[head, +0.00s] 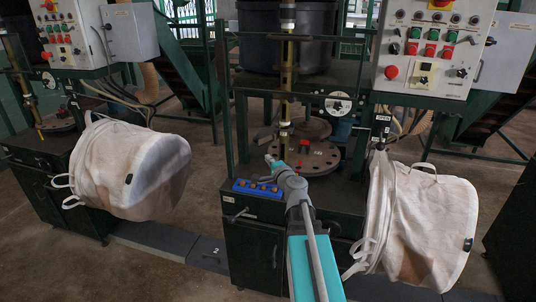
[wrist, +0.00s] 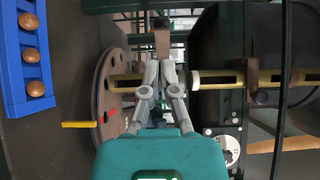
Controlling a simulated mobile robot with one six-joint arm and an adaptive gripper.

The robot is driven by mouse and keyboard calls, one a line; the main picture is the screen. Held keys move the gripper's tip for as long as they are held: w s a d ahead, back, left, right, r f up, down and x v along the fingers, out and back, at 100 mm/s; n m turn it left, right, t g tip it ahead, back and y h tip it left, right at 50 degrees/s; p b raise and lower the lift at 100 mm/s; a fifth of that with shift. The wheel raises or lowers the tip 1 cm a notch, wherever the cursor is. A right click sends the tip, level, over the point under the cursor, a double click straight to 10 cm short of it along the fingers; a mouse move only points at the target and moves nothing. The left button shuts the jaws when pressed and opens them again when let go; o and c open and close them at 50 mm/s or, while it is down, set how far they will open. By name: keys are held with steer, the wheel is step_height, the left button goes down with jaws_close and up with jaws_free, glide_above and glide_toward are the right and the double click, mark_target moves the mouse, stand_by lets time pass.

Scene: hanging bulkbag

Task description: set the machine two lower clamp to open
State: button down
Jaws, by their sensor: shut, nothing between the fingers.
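Machine two is the middle one, with a vertical brass post (head: 288,85) above a round brown plate (head: 318,160). The post lies sideways in the wrist view (wrist: 122,83). Low on the post, a dark brown block (head: 263,134), which seems to be the lower clamp's handle, sticks out to the left; it also shows in the wrist view (wrist: 162,42). A higher brown clamp block (wrist: 252,78) sits farther along the post. My gripper (head: 271,160) is shut and empty; its fingertips (wrist: 160,64) appear just short of the handle. Whether they touch it is unclear.
A blue tray (head: 257,189) with brown balls, also in the wrist view (wrist: 13,60), stands on the cabinet left of my arm. White bags hang at left (head: 140,165) and right (head: 435,215). A control panel (head: 432,45) is at upper right.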

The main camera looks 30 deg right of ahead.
steer(key=shift+s+a, duration=0.4)
steer(key=shift+s, duration=0.25)
steer(key=shift+s+a, duration=0.4)
steer(key=shift+s, duration=0.25)
steer(key=shift+a, duration=0.1)
steer(key=s+a+f+n+g+y, duration=0.1)
steer(key=a+f+n+g+y, duration=0.4)
steer(key=a, duration=0.5)
steer(key=s+a+f+n+g+y, duration=0.1)
steer(key=a+f+n+g+y, duration=0.15)
steer(key=a+f+n, duration=0.55)
steer(key=s+a+f+n+g+h, duration=0.3)
steer(key=s+g, duration=0.2)
steer(key=s, duration=0.1)
steer(key=s+a+f+n+g+h, duration=0.3)
steer(key=s+a+g, duration=0.1)
steer(key=s+g, duration=0.15)
step_height(320, 180, up, 14)
steer(key=s+p, duration=0.1)
steer(key=p, duration=1.2)
steer(key=shift+d+p, duration=0.2)
steer(key=shift+p, duration=0.1)
steer(key=shift+a, duration=0.1)
